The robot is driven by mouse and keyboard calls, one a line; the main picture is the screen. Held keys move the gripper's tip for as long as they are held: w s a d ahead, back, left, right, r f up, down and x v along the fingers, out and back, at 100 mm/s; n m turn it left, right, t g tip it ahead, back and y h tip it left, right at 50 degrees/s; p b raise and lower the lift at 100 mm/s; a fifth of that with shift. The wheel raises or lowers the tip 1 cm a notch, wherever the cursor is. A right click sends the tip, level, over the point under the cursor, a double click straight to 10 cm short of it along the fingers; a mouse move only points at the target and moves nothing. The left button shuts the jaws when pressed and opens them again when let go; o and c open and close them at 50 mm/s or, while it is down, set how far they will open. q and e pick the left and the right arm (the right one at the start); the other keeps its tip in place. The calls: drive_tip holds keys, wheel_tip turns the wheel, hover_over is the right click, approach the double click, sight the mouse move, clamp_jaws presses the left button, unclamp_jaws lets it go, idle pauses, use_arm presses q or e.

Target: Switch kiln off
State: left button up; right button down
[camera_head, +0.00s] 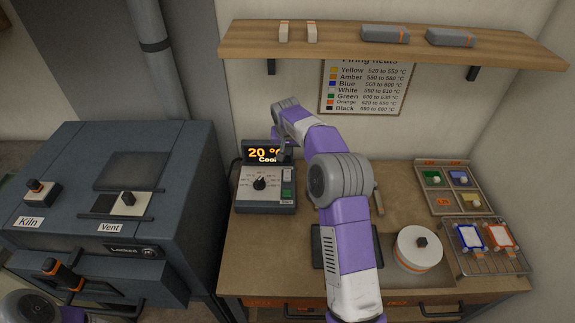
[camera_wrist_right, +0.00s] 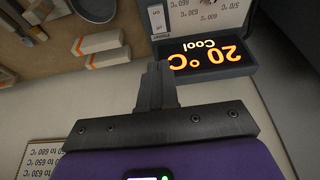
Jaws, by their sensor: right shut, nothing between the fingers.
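The kiln (camera_head: 190,150) is a dark grey box at the left with a door panel reading "Locked". A black and orange knob (camera_head: 37,187) stands above its "Kiln" label. In the wrist view the gripper (camera_wrist_right: 158,72) is shut and empty. My left gripper is out of view.
A vent slider (camera_head: 128,199) and an orange-banded handle (camera_head: 62,274) are on the kiln. The bench holds a round white pot (camera_head: 419,250), a sample tray (camera_head: 422,194) and a wire rack (camera_head: 510,262). A wooden shelf (camera_head: 350,38) hangs above my right arm.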

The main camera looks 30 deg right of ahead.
drive_tip(key=p, duration=0.1)
approach(287, 172)
drive_tip(key=x, duration=0.5)
drive_tip(key=shift+w+d+f, duration=0.1)
drive_tip(key=shift+w+d, duration=0.1)
drive_tip(key=shift+d, duration=0.05)
drive_tip(key=shift+f, duration=0.65)
drive_tip(key=shift+w, duration=0.1)
